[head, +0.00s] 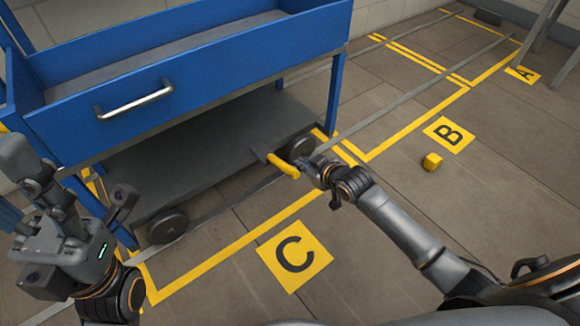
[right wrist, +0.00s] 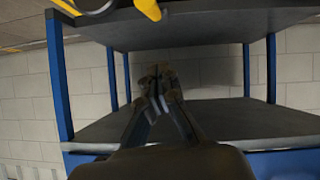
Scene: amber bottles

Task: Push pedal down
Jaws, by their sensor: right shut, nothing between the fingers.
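The yellow pedal (head: 283,166) sticks out from the lower front edge of the blue cart (head: 190,75), near its right front wheel. It also shows at the top edge of the right wrist view (right wrist: 149,9), partly cut off. My right gripper (head: 304,166) is at the pedal's outer end; whether it touches the pedal, I cannot tell. Its fingers are together and empty, as the right wrist view shows (right wrist: 156,76). My left gripper (head: 30,165) is raised in front of the cart's left side; its finger opening is unclear.
The cart has a silver handle (head: 135,100), a dark lower shelf (head: 190,148) and wheels (head: 167,226). It stands by yellow floor lines near sign C (head: 293,256). Signs B (head: 449,134) and A (head: 522,75) lie farther right.

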